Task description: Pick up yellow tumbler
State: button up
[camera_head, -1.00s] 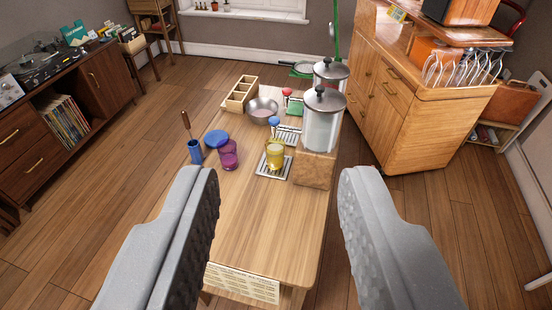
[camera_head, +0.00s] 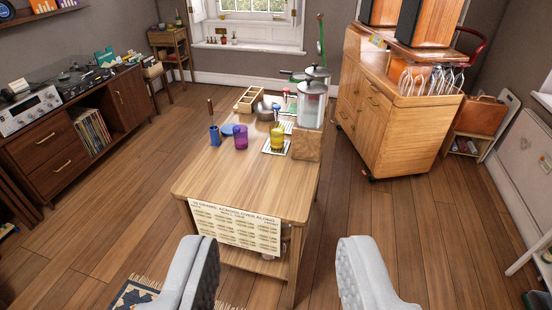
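The yellow tumbler (camera_head: 277,139) stands upright on a small metal drip tray (camera_head: 268,151) on the wooden table. It is just left of a wooden block that bears a clear dispenser (camera_head: 312,103). A purple tumbler (camera_head: 240,137) stands to its left. My gripper (camera_head: 272,275) is open and empty, its two grey fingers wide apart at the bottom of the picture. It is in front of the table's near edge, well short of the yellow tumbler.
A blue cup with a wooden-handled tool (camera_head: 214,134), a metal bowl (camera_head: 265,111) and a wooden divided box (camera_head: 250,99) are also on the table. The near tabletop (camera_head: 245,185) is clear. A wooden cabinet (camera_head: 385,125) with hanging glasses stands right; a record-player sideboard (camera_head: 60,150) stands left.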

aim_at(277, 130)
jog(key=u, duration=0.65)
jog(key=i, duration=2.15)
jog(key=z, duration=0.6)
